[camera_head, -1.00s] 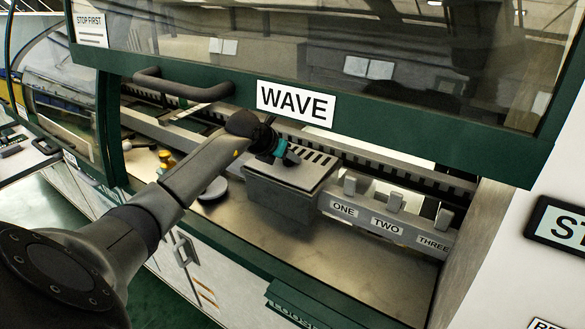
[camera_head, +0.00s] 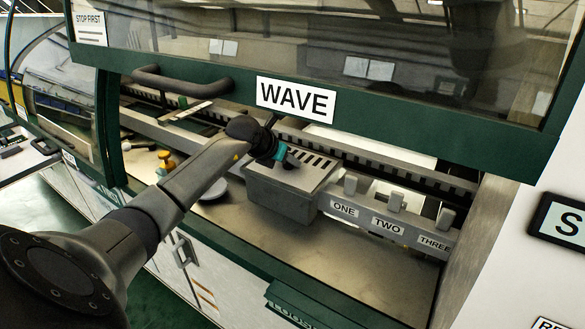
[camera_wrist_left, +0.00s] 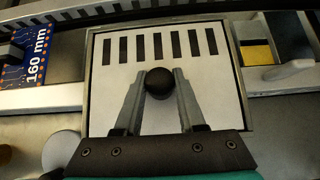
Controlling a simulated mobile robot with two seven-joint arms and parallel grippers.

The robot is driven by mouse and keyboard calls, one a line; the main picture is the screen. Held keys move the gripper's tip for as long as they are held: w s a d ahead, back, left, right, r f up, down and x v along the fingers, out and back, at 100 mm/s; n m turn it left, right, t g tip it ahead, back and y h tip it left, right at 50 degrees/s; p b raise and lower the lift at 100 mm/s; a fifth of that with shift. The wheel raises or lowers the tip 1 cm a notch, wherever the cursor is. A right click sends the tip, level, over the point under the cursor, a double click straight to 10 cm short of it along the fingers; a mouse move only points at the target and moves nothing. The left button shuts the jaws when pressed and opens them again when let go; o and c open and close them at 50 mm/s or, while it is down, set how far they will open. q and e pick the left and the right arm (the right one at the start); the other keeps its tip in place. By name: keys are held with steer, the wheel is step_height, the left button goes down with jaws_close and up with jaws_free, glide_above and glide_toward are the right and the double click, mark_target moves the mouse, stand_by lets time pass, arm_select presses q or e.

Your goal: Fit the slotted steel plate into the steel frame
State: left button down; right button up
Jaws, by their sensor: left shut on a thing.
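The slotted steel plate (camera_wrist_left: 215,100) is a pale plate with a row of dark slots along its far edge and a dark round knob (camera_wrist_left: 159,83) in its middle. My left gripper (camera_wrist_left: 160,85) is shut on the knob. The plate appears to lie within the rim of the steel frame (camera_wrist_left: 88,85), a grey box top; I cannot tell whether it is fully seated. In the head view the plate's slots (camera_head: 318,160) show on top of the grey box (camera_head: 280,195), with my left gripper (camera_head: 286,160) over it. My right gripper is not in view.
Labels ONE, TWO and THREE with grey blocks line the rail (camera_head: 365,215) right of the box. A blue board marked 160 mm (camera_wrist_left: 35,68) lies left. The metal floor (camera_head: 340,255) in front is clear.

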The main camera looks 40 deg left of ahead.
arm_select(q)
steer(key=shift+f, duration=0.1)
steer(key=shift+c, duration=2.1)
jaws_free()
steer(key=shift+d+f, duration=0.1)
steer(key=shift+f, duration=0.05)
steer(key=shift+s, duration=0.1)
steer(key=shift+c, duration=1)
steer(key=shift+c, duration=0.3)
steer(key=shift+c, duration=0.5)
